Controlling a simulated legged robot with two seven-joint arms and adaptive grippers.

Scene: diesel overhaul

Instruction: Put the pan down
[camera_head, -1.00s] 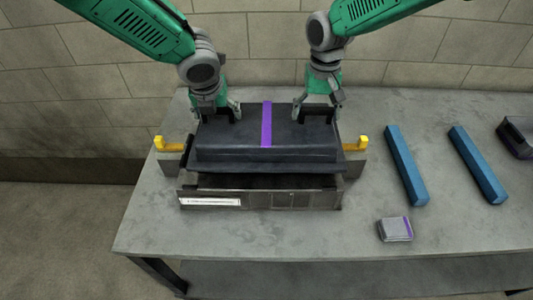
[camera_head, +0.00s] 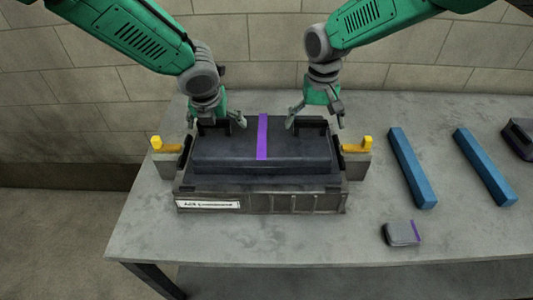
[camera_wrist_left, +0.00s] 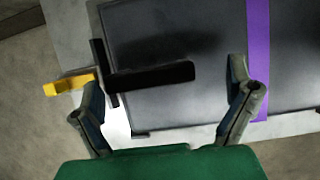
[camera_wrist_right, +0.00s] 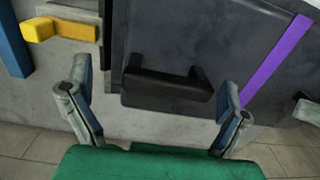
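The pan (camera_head: 220,158) is a dark, box-like part with a purple stripe across its middle. It sits level on the grey block (camera_head: 295,203) with a white label on the front. My left gripper (camera_head: 218,118) is open above the pan's left black handle, which shows between its spread fingers in the left wrist view (camera_wrist_left: 150,76). My right gripper (camera_head: 315,115) is open above the right black handle, which shows between its fingers in the right wrist view (camera_wrist_right: 165,90). Neither gripper appears closed on a handle.
Yellow clamps stand at the block's left (camera_head: 166,146) and right (camera_head: 357,146) ends. Two blue bars (camera_head: 412,167) (camera_head: 485,167) lie on the grey table (camera_head: 300,245) to the right. A small grey part (camera_head: 401,233) lies near the front edge. A stone wall stands behind.

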